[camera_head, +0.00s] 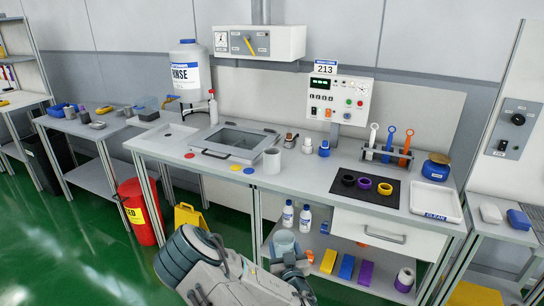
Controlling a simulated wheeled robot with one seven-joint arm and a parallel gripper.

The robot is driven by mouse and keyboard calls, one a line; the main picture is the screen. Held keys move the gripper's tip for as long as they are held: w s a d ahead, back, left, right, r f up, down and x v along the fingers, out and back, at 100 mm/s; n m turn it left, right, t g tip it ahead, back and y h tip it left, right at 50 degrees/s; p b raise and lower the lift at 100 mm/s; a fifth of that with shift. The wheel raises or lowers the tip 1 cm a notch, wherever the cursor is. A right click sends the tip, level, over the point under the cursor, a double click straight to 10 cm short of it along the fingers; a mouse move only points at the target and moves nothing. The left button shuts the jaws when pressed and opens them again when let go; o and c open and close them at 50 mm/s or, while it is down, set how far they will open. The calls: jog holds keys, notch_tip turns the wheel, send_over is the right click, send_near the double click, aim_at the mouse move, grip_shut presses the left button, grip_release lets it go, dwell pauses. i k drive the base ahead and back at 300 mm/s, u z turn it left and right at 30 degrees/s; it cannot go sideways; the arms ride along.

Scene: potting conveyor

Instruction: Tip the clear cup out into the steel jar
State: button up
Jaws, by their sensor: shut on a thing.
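The clear cup (284,242) is a pale, see-through bluish cup in front of the bench at the lower middle. My gripper (287,262) is shut on it, and the cup looks roughly upright. Its contents are too small to make out. A plain light-grey cylinder (271,160), which looks like the steel jar, stands upright on the bench top near the front edge. The cup is in front of the bench and apart from this jar. The inside of the jar cannot be made out.
A hatch with a grey lid (238,139) lies left of the jar. Yellow (235,168) and blue (249,171) discs lie beside the jar. A black mat (364,188) with coloured rings, a tube rack and a white tray (437,201) stand right. Bench top between jar and mat is clear.

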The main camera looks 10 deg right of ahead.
aim_at(272, 161)
jog(key=u, duration=0.6)
jog(key=i, duration=0.9)
jog(key=u, duration=0.05)
